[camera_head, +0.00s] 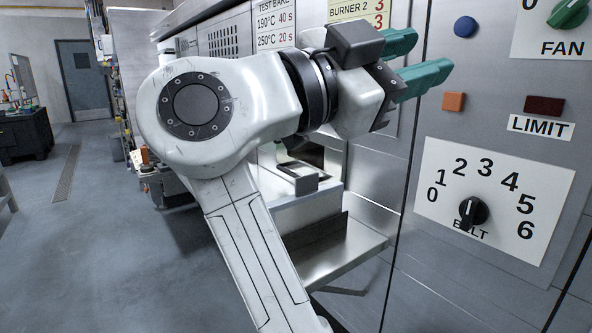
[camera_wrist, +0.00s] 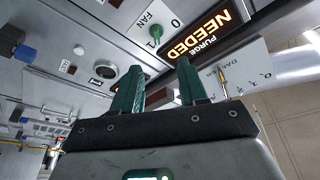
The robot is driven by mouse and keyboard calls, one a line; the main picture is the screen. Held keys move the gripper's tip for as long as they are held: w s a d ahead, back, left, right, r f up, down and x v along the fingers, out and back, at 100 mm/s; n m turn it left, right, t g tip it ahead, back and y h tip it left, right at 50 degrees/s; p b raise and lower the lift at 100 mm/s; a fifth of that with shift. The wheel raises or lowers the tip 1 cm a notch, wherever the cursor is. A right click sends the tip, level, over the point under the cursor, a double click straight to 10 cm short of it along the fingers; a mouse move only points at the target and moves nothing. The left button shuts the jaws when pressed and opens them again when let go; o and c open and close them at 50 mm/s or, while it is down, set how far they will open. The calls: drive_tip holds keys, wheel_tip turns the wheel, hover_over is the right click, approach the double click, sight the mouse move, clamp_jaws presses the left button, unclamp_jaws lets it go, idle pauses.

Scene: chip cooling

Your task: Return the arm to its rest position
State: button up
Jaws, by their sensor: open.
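My gripper (camera_head: 432,52) is raised at the upper middle of the head view, in front of the steel machine's control panel (camera_head: 405,250). Its two teal fingers are apart with nothing between them. In the wrist view, my gripper (camera_wrist: 160,66) also shows both fingers spread and empty. My white arm bends at a large round joint left of the gripper. I cannot tell the exact gap between the fingertips and the panel.
The panel carries a belt dial (camera_head: 473,212), a green fan knob (camera_head: 568,12), a blue button (camera_head: 465,27) and an orange square (camera_head: 454,102). A lit "PURGE NEEDED" sign (camera_wrist: 195,40) shows in the wrist view. A steel tray (camera_head: 345,262) juts out below. Open floor (camera_head: 110,240) lies left.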

drive_tip(key=w+d+f+n+y, duration=0.2)
drive_tip(key=d+f+n, duration=0.1)
drive_tip(key=f, duration=0.6)
drive_tip(key=w+d+f+n+y, duration=0.1)
drive_tip(key=d+f+n+y, duration=0.25)
drive_tip(key=f, duration=0.55)
drive_tip(key=w+d+f+n+y, duration=0.1)
drive_tip(key=w+d+f+n, duration=0.2)
drive_tip(key=f, duration=0.6)
drive_tip(key=s+d+f+n+g+y, duration=0.1)
drive_tip(key=s+d+f+n+y, duration=0.2)
drive_tip(key=f, duration=0.8)
drive_tip(key=s+d+f+n+g+y, duration=0.15)
drive_tip(key=s+d+f, duration=0.35)
drive_tip(key=f, duration=0.5)
drive_tip(key=s+f+n+g+y, duration=0.2)
drive_tip(key=s+f+n+y, duration=0.15)
drive_tip(key=s+f, duration=0.75)
drive_tip(key=s+f+n+g+y, duration=0.3)
drive_tip(key=s+f, duration=0.4)
drive_tip(key=s, duration=0.7)
wheel_tip(320, 180, up, 17)
drive_tip(key=s+a+y+p, duration=0.1)
drive_tip(key=p, duration=1.5)
drive_tip(key=shift+s+f+p, duration=0.15)
drive_tip(key=shift+f+p, duration=0.05)
drive_tip(key=shift+p, duration=0.2)
